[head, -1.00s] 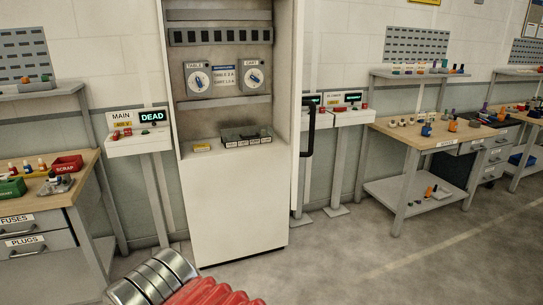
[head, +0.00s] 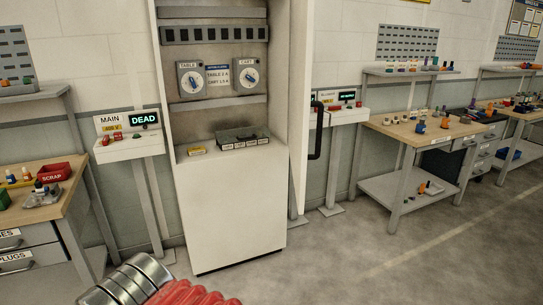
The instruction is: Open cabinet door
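The tall pale cabinet (head: 230,225) stands in the middle of the head view. Its upper compartment faces me uncovered, showing two dial switches (head: 190,80) (head: 250,76) labelled TABLE and CART. The cabinet door (head: 302,90) appears swung out at the right side and is seen nearly edge-on. A black bar handle (head: 317,135) sticks out from the door's right face. My gripper is not in view. Only a red ribbed part and silver bands of my own body show at the bottom.
A MAIN pedestal reading DEAD (head: 130,145) stands left of the cabinet. Another pedestal (head: 345,115) stands just right of the door. Workbenches with small parts stand at the left (head: 62,205) and right (head: 400,140). The floor (head: 350,265) ahead right is clear.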

